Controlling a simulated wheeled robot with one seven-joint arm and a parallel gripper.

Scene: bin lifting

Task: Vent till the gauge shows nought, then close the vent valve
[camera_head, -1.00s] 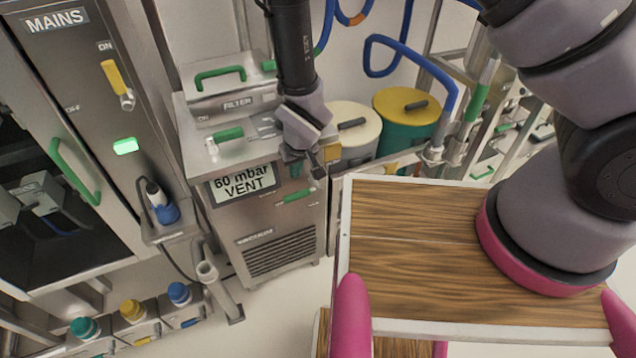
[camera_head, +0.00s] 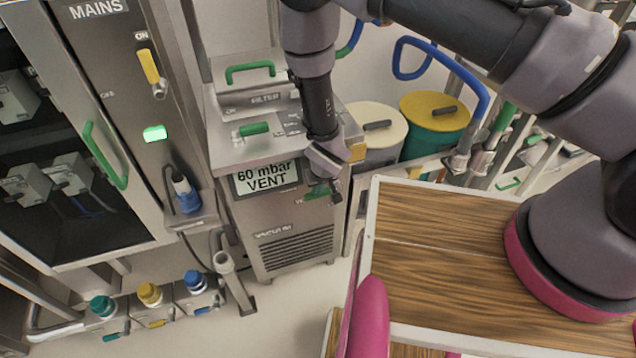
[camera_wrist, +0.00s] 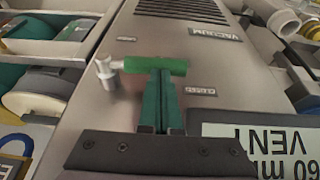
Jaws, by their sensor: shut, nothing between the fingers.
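The vacuum unit (camera_head: 285,222) stands at the middle, its display (camera_head: 266,177) reading "60 mbar VENT"; part of the display shows upside down in the wrist view (camera_wrist: 255,150). The vent valve's green handle (camera_wrist: 155,66) lies crosswise in the wrist view, its silver pivot at the left end. A "CLOSED" label (camera_wrist: 198,91) is beside it, nearer the display. My gripper (camera_wrist: 160,75) is shut and empty, its green fingertips at the handle's middle; I cannot tell whether they touch it. In the head view, my gripper (camera_head: 332,190) partly hides the handle (camera_head: 316,192).
The mains cabinet (camera_head: 130,60) stands left with a yellow lever (camera_head: 149,66) and lit green lamp (camera_head: 155,133). A filter box (camera_head: 250,90) sits atop the vacuum unit. Lidded drums (camera_head: 434,125) stand behind. A wooden-topped surface (camera_head: 430,270) fills the lower right.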

